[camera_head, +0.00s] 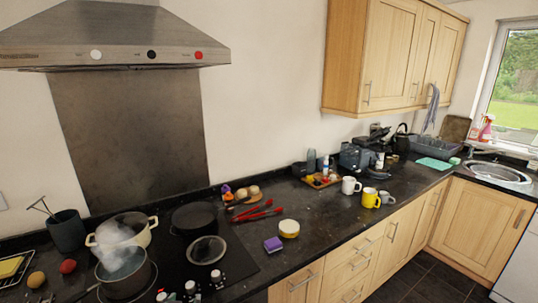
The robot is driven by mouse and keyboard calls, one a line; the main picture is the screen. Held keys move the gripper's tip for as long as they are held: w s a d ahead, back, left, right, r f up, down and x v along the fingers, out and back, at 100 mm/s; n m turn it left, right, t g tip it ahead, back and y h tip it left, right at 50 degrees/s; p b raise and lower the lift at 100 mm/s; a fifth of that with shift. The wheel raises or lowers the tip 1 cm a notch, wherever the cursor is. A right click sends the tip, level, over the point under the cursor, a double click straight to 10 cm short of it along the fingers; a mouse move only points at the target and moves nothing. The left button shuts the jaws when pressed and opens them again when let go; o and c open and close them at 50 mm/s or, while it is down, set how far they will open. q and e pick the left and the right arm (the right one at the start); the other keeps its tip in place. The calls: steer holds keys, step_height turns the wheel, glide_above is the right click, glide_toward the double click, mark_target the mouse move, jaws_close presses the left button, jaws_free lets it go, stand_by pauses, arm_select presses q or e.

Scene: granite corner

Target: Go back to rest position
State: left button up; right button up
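Neither of my grippers is in the head view, and no part of either arm shows. I cannot see whether they are open or shut. The task names no object. The dark granite worktop (330,228) runs from the lower left to the corner at the right. On the black hob at the left, a steaming dark saucepan (127,282) stands in front of a cream pot (122,228). A dark pan (194,217) and a lidded pan (207,251) stand to their right.
Mugs, including a yellow one (370,198), stand farther right. A steel hood (110,38) and wooden wall cupboards (385,55) hang above. The sink (497,173) is far right.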

arm_select(q)
steer(key=s+d+f+m+g+h, duration=0.1)
steer(key=s+f+g, duration=0.3)
steer(key=s, duration=0.4)
steer(key=s+f+m+g+h, duration=0.1)
steer(key=s+f+g, duration=0.35)
steer(key=s, duration=0.35)
steer(key=s+f, duration=0.3)
steer(key=f, duration=3.1)
steer(key=s+a+f, duration=0.2)
steer(key=s+f, duration=0.7)
steer(key=s, duration=0.2)
steer(key=s+a+f+g, duration=0.1)
steer(key=s+f, duration=0.9)
steer(key=s, duration=0.1)
steer(key=shift+a, duration=0.35)
